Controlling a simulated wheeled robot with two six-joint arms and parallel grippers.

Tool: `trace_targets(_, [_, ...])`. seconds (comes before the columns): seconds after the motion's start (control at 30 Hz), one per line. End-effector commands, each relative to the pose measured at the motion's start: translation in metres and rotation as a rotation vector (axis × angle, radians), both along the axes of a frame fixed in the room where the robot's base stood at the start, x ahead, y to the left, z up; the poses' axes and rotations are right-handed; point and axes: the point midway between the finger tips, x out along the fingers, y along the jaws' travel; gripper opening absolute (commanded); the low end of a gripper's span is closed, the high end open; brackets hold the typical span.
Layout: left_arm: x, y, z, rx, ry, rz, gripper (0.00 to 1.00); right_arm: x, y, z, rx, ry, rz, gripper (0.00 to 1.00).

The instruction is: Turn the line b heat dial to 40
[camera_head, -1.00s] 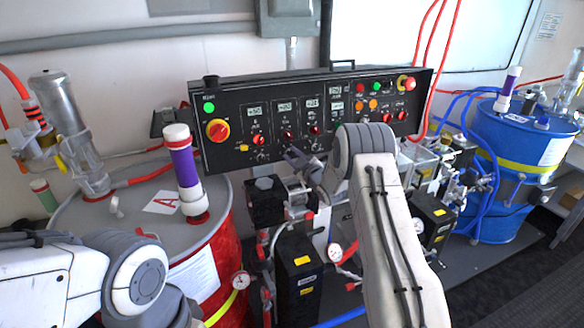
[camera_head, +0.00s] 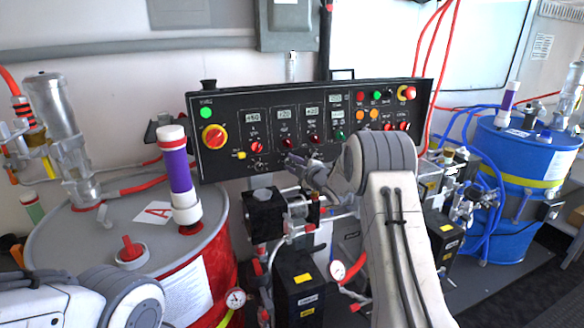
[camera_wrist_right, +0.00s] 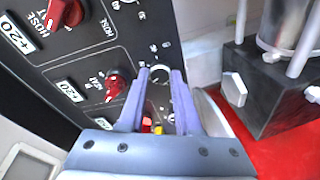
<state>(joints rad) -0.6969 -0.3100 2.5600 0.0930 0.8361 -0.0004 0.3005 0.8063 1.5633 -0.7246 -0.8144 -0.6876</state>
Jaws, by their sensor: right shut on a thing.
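The black control panel (camera_head: 230,175) stands at the back with displays, red knobs and small dials. My right gripper (camera_head: 289,158) reaches the panel's lower edge below the second column. In the right wrist view, its purple fingers (camera_wrist_right: 161,73) straddle a small dark dial with printed marks around it, taken as the line b heat dial (camera_wrist_right: 160,74). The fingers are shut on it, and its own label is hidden. A red knob (camera_wrist_right: 117,86) beside a "+20" display (camera_wrist_right: 68,91) lies left of the fingers. My left gripper is out of view; only its arm shows.
A red drum (camera_head: 213,252) marked A, with a purple-banded cylinder (camera_head: 178,168) on top, stands at left. A blue drum (camera_head: 497,214) with hoses stands at right. Black pump units (camera_head: 296,288) and fittings crowd the space below the panel.

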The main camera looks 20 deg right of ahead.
Motion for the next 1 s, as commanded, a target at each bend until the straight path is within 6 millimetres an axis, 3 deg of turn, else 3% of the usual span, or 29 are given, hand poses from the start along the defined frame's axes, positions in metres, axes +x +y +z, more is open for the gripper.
trace_targets(0.3, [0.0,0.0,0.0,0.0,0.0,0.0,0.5,0.0,0.001,-0.001,-0.001,0.002,0.002,0.0])
trace_targets(0.33, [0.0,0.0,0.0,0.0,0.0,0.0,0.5,0.0,0.001,-0.001,-0.001,0.002,0.002,0.37])
trace_targets(0.4, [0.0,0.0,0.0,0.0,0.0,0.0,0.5,0.0,0.001,-0.001,0.0,0.002,0.002,0.63])
trace_targets(0.77, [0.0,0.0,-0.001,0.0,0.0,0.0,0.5,-0.002,-0.001,0.0,0.0,0.0,0.0,0.63])
trace_targets(1.0, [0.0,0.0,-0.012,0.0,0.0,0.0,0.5,-0.034,-0.008,0.002,-0.001,0.001,-0.003,0.63])
